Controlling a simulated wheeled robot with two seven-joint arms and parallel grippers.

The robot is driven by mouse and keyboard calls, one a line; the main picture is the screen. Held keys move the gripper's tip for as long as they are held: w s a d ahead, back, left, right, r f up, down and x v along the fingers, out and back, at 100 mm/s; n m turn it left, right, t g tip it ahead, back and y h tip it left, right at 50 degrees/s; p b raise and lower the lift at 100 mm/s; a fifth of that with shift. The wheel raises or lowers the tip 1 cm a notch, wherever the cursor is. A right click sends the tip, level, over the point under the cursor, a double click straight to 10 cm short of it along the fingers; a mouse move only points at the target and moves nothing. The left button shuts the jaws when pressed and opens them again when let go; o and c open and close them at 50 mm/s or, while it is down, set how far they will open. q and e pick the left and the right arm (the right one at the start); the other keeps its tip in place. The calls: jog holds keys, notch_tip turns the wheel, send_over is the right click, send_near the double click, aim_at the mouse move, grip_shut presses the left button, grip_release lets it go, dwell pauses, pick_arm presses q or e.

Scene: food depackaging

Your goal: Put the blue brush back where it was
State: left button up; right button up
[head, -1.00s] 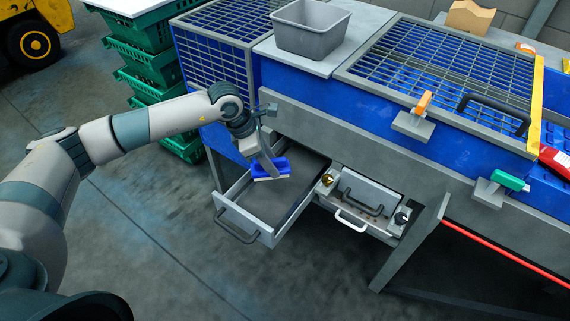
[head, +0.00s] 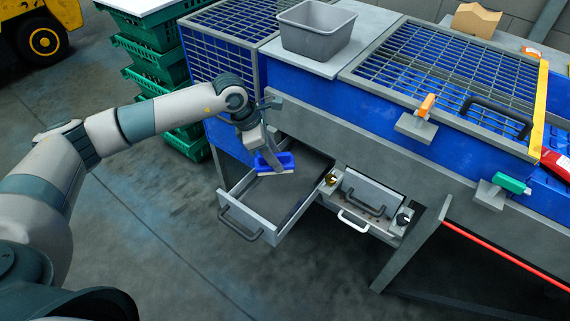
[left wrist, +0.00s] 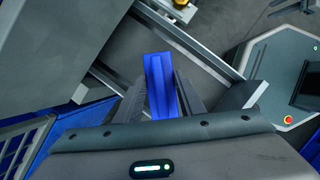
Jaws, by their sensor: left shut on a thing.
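The blue brush (head: 284,160) has a blue back and pale bristles facing down. My left gripper (head: 274,163) is shut on it and holds it over the open drawer (head: 271,232), near the drawer's back left part. In the left wrist view the blue brush (left wrist: 161,88) sits between the two fingers of my left gripper (left wrist: 163,95), with the drawer (left wrist: 180,40) beyond it. I cannot tell whether the bristles touch the drawer floor. The drawer looks otherwise empty. My right gripper is not in view.
A shut compartment with a white handle (head: 353,221) is right of the drawer. Above is the blue machine (head: 330,98) with wire grids and a grey bin (head: 316,42) on top. Green crates (head: 150,62) stand at the left back. The floor in front is clear.

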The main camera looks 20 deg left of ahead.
pick_arm(q)
jog(key=shift+s+d+r+m, duration=0.3)
jog(key=shift+s+m, duration=0.15)
jog(key=shift+m, duration=0.15)
jog(key=s+r+m+g+y, duration=0.2)
jog(key=s+r+m, duration=0.3)
jog(key=m, duration=0.6)
jog(key=s+d+r+m+g+y, duration=0.1)
jog(key=s+r+m+g, duration=0.3)
jog(key=s+m, duration=0.5)
jog(key=shift+s+r+m+g+y, duration=0.3)
jog(key=shift+r+m+y, duration=0.2)
jog(key=shift+m, duration=0.5)
jog(key=shift+d+f, duration=0.1)
jog(key=shift+d, duration=0.1)
